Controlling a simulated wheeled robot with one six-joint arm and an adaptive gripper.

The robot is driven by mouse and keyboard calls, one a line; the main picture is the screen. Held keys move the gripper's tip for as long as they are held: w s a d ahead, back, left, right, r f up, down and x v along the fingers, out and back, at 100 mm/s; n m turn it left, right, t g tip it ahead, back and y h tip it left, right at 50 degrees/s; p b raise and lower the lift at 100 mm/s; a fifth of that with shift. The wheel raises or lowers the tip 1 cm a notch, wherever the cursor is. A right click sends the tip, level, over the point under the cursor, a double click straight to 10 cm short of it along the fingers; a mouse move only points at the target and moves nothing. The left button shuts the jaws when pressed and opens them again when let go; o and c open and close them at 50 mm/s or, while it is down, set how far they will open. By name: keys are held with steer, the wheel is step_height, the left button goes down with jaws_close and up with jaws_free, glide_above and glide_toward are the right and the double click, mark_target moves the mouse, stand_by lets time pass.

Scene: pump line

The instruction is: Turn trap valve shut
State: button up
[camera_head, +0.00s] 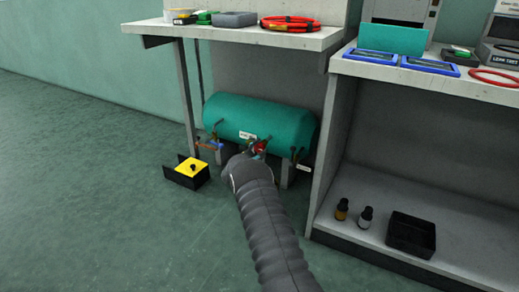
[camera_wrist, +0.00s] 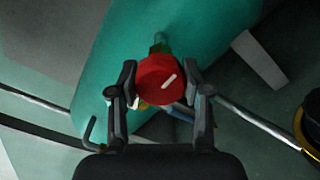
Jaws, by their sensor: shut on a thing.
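A red round valve knob (camera_wrist: 158,80) with a white pointer line sits on a brass fitting below the green tank (camera_head: 260,118). In the wrist view the line slants up to the right. My gripper (camera_wrist: 160,76) is shut on the red knob, one finger on each side. In the head view, a bit of the red knob (camera_head: 259,147) shows beyond my arm, which hides most of the gripper. No label naming this knob can be read. The tank also fills much of the wrist view (camera_wrist: 200,35).
A yellow and black box (camera_head: 187,173) stands on the floor. A bench top (camera_head: 235,37) overhangs the tank; a cabinet (camera_head: 323,160) stands right. The left floor is clear.

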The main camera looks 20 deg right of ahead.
steer(key=shift+r, duration=0.1)
steer(key=o, duration=1.2)
steer(key=v, duration=1.2)
